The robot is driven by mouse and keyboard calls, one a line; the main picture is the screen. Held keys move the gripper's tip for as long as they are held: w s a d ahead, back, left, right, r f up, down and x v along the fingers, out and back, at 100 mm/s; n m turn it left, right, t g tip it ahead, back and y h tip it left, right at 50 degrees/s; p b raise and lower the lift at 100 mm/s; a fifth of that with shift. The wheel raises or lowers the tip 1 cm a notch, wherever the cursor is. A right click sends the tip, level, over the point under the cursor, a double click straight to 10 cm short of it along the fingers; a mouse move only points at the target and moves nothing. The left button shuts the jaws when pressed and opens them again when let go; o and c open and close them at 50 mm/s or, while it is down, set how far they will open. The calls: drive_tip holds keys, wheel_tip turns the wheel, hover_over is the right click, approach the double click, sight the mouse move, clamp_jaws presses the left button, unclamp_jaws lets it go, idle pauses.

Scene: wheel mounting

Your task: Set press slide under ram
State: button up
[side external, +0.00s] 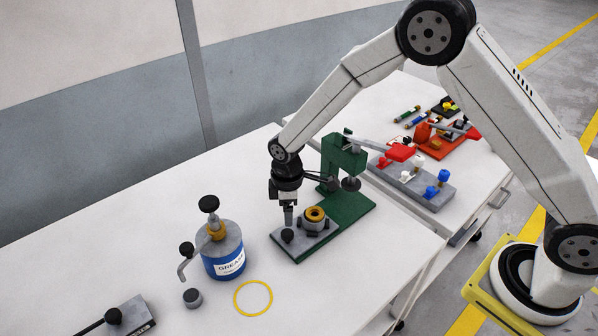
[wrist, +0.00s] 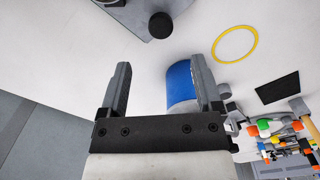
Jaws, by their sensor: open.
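The green arbor press (side external: 344,153) stands on the table with its dark ram (side external: 351,184) over the rear of its base. The grey press slide (side external: 318,236) sits on the front end of the base, out from under the ram. It carries a hub with a brass ring (side external: 314,214) and a black knob (side external: 288,236). My gripper (side external: 289,222) points down just above the knob, apart from it as far as I can tell. In the wrist view, the fingers (wrist: 163,75) are open and empty, and the black knob (wrist: 160,25) lies beyond the fingertips.
A blue grease can (side external: 223,250) with a pump stands left of the press. A small grey cap (side external: 192,298) and a yellow ring (side external: 253,298) lie in front. A second table behind holds a grey fixture (side external: 410,185) and a red one (side external: 438,142).

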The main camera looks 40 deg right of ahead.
sight(287, 233)
drive_tip(key=shift+w+a+f, duration=0.15)
drive_tip(key=shift+a+f, duration=0.1)
drive_tip(key=shift+f, duration=0.05)
drive_tip(key=shift+f, duration=0.15)
drive_tip(key=shift+f, duration=3.7)
clamp_jaws()
